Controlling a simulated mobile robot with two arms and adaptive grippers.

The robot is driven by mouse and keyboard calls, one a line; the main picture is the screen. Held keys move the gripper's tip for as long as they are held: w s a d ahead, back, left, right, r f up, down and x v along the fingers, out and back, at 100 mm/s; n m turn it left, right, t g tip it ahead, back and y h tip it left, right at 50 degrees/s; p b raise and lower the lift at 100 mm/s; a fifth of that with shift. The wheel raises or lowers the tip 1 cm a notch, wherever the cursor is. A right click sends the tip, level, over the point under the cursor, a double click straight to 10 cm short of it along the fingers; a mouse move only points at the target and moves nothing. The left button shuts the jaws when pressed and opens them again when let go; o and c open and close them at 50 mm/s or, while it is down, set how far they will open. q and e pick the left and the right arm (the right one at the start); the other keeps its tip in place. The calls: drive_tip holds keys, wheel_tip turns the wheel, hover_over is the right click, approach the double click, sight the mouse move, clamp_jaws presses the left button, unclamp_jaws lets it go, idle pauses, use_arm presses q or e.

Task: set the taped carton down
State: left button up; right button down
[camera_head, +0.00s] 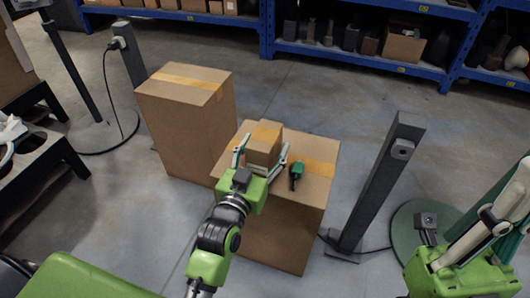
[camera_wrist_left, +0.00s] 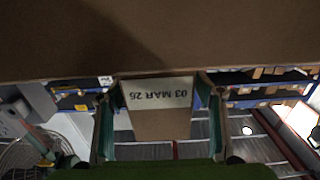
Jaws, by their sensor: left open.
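The small taped carton (camera_head: 263,146), brown with a tan tape strip on top, appears to rest upright on a large taped box (camera_head: 285,231). My left gripper (camera_head: 262,157) is open, with one finger on each side of the carton. In the left wrist view the carton (camera_wrist_left: 162,124) sits between the spread fingers, its "03 MAR 26" label upside down. Any small gap or touch at the fingers cannot be told. My right gripper (camera_head: 505,205) is at the right edge, away from the carton and partly cut off; its opening cannot be told.
A green and black tool (camera_head: 296,173) lies on the same box, just right of the carton. A taller taped box (camera_head: 190,125) stands behind left. A dark grey post (camera_head: 378,185) stands at right. Blue shelving (camera_head: 350,58) lines the back; grey floor is clear before it.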

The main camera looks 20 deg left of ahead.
use_arm(q)
drive_tip(key=shift+w, duration=0.2)
drive_tip(key=shift+r, duration=0.1)
drive_tip(key=c, duration=1.5)
